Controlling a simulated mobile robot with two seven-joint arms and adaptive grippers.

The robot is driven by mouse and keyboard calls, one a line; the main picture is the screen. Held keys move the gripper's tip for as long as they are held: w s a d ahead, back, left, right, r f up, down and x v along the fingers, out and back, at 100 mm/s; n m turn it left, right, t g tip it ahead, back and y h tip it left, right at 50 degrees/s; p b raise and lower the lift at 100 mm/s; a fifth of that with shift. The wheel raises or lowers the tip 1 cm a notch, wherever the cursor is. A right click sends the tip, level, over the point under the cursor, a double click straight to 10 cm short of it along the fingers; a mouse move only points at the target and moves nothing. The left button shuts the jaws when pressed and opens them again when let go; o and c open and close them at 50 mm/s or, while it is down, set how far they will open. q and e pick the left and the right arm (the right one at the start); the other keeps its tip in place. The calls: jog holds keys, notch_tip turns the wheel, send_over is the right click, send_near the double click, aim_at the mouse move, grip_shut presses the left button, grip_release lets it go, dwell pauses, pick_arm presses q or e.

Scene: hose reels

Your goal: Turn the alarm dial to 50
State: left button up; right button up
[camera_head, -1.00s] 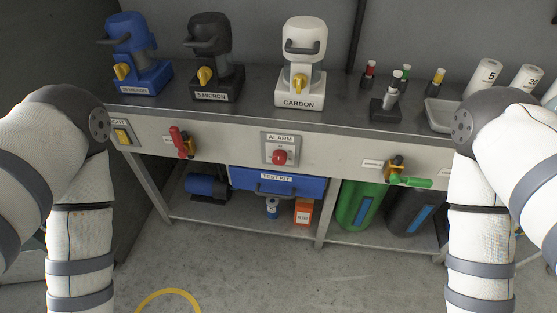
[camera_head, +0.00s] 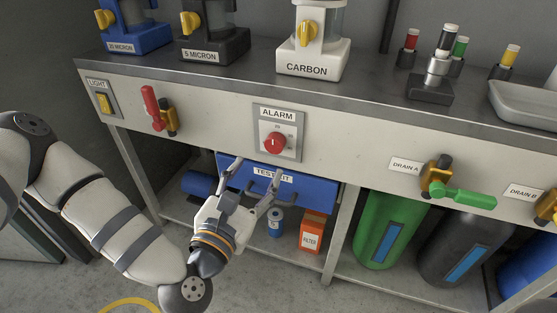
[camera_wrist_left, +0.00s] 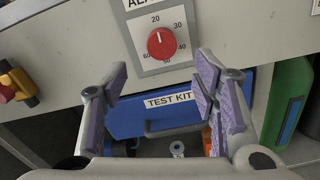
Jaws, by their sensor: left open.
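The alarm dial (camera_head: 274,143) is a red round knob on a grey plate under the ALARM label, on the front panel of the bench. In the left wrist view the dial (camera_wrist_left: 161,45) shows a white mark pointing up, near 20; 30, 40, 50 and 60 run down around it. My left gripper (camera_head: 255,173) is open and empty, below the dial and in front of the blue test kit. In the left wrist view its two purple-padded fingers (camera_wrist_left: 162,78) are spread, with the dial above the gap between them, not touched. My right gripper is out of view.
The blue TEST KIT case (camera_head: 318,192) with a handle sits under the panel. A red-handled valve (camera_head: 152,107) and light switch (camera_head: 102,102) are left of the dial. The green-handled Drain A valve (camera_head: 462,196) is at right. Filter housings stand on the bench top (camera_head: 385,103).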

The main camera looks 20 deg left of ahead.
aim_at(272, 149)
pick_arm(q)
jog(key=w, duration=0.8)
jog(key=shift+d+f+b, duration=0.1)
jog(key=shift+d+b, duration=0.05)
jog(key=shift+b, duration=0.25)
jog(key=shift+s, duration=0.1)
jog(key=c, duration=1.2)
